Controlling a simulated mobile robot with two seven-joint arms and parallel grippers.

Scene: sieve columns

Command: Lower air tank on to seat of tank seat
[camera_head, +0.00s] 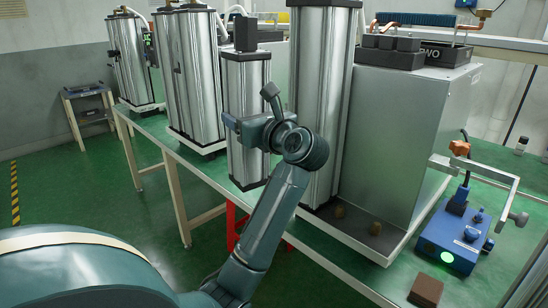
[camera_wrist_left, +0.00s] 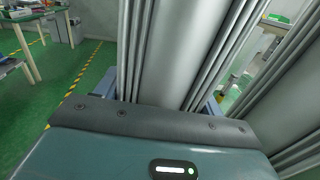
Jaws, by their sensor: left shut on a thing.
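The air tank (camera_head: 246,88) is a silver ribbed column with dark end caps, upright at the middle of the head view. My left gripper (camera_head: 246,130) is shut around its lower half. In the wrist view the tank (camera_wrist_left: 178,50) fills the middle, with a blue-grey finger (camera_wrist_left: 108,84) on its left and another (camera_wrist_left: 211,106) on its right. The tank's bottom cap shows just left of my forearm, near the bench's front edge. I cannot make out the tank seat for sure; a red upright part (camera_head: 232,222) shows below the tank, partly hidden by my arm.
A taller silver column (camera_head: 322,100) and a grey cabinet (camera_head: 395,140) stand close on the right. More columns (camera_head: 190,75) stand on the green bench at the left. A blue device (camera_head: 455,235) and a brown block (camera_head: 426,290) lie at the right.

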